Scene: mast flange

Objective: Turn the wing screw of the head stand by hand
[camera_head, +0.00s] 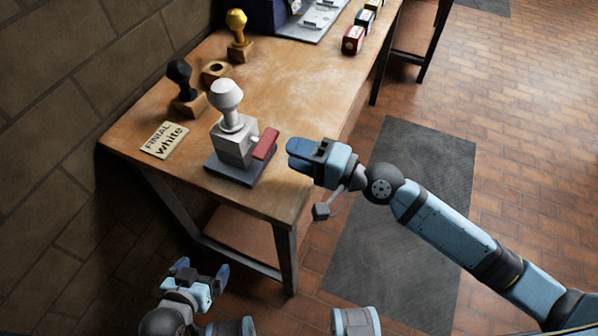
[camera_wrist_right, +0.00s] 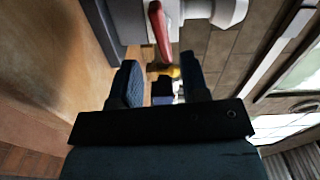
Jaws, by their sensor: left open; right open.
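The head stand (camera_head: 234,152) is a pale block on a dark base plate near the table's front corner, carrying a white finial (camera_head: 226,95). Its red wing screw (camera_head: 266,144) sticks out of the block's right side. The red wing also shows at the top of the right wrist view (camera_wrist_right: 158,28), beyond the fingertips. My right gripper (camera_head: 291,155) is open, just right of the red wing and apart from it; in the right wrist view nothing is between its fingers (camera_wrist_right: 159,62). My left gripper (camera_head: 202,268) is open and empty, low in front of the table.
A card reading "FINIAL white" (camera_head: 164,140) lies left of the stand. A black finial (camera_head: 180,74), an empty wooden holder (camera_head: 216,71) and a yellow finial (camera_head: 237,24) stand behind. Several coloured blocks (camera_head: 353,39) line the far right edge. The table's middle (camera_head: 295,85) is clear.

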